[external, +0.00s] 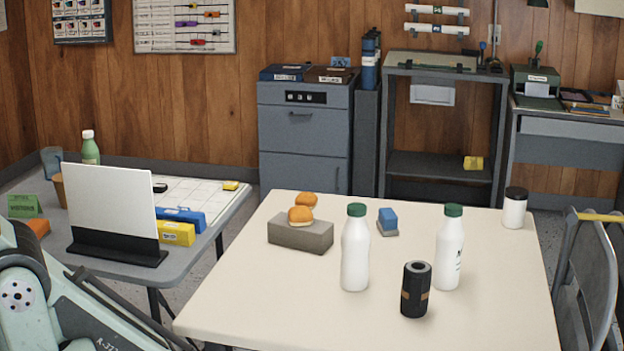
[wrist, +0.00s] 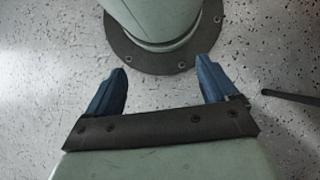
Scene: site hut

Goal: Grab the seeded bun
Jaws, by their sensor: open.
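Two orange-brown buns show close together in the external view. The front bun (external: 300,215) sits on top of a grey block (external: 300,238) at the left of the cream table. The rear bun (external: 306,199) is just behind it, partly hidden, and I cannot tell what it rests on. Seeds are too small to make out on either bun. My gripper (wrist: 162,65) shows in the wrist view with its two blue fingers wide apart and nothing between them. It points at the speckled floor and my own base, away from the table. The gripper is outside the external view.
Two white bottles with green caps (external: 355,248) (external: 449,248), a black cylinder (external: 416,290), a blue-and-grey block (external: 388,221) and a black-lidded white jar (external: 514,208) stand on the cream table (external: 270,310). A side table (external: 205,245) at left holds a white panel (external: 110,210).

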